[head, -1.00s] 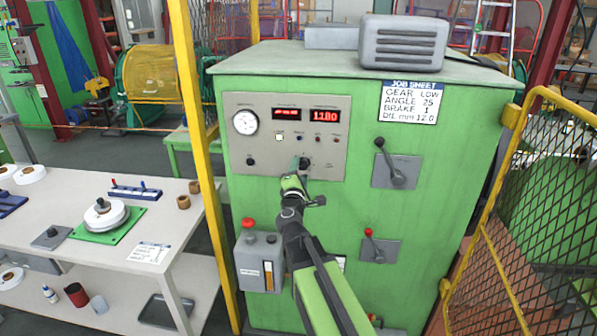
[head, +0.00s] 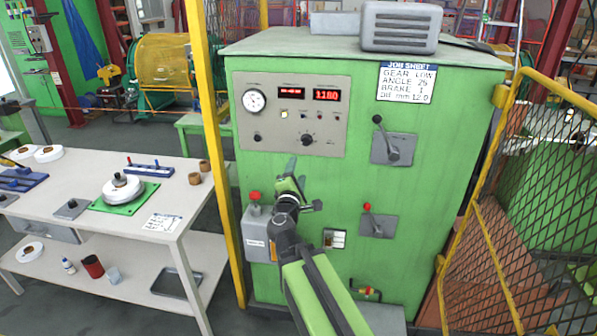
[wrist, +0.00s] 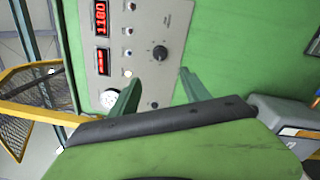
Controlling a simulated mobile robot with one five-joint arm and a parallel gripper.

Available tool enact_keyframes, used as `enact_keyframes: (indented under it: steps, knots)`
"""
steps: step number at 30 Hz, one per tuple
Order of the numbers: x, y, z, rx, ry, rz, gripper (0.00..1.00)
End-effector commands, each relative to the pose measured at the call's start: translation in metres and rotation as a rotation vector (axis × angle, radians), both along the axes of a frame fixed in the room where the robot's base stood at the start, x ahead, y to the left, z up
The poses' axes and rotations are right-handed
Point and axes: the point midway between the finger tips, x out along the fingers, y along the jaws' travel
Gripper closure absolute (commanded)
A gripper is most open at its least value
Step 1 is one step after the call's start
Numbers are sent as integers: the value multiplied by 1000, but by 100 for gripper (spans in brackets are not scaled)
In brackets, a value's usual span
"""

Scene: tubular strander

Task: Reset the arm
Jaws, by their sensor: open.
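My arm reaches up in front of the green machine cabinet (head: 440,230), with its green and black links low in the head view. My gripper (head: 296,170) is in front of the cabinet, just below the grey control panel (head: 335,135). In the wrist view my gripper (wrist: 158,92) shows two green fingers spread apart with nothing between them. The panel's black knob (wrist: 160,53) is beyond the fingertips, apart from them. The knob (head: 307,139) is also visible in the head view, above my gripper. The red display (head: 327,95) appears to read 1180.
Two levers (head: 393,152) (head: 376,225) are on the cabinet's right side. A grey box with a red button (head: 255,197) is left of my arm. A yellow post (head: 203,120) and yellow mesh fence (head: 540,200) flank the cabinet. A white workbench (head: 130,220) stands left.

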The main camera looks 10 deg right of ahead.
Motion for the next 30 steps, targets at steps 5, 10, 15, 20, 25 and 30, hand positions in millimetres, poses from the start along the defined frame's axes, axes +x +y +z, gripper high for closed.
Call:
enact_keyframes:
  steps: [5, 10, 15, 20, 25, 30]
  knots:
    - [1, -33, 0, 0, 0, -44, 45]
    - [-13, -103, -38, 290, 40, -214, 45]
    - [-54, -153, -112, 725, 127, -492, 45]
    - [-119, -132, -203, 1214, 333, -821, 45]
    - [-183, -56, -246, 1542, 622, -1085, 45]
    - [-215, -27, -250, 1613, 747, -1217, 45]
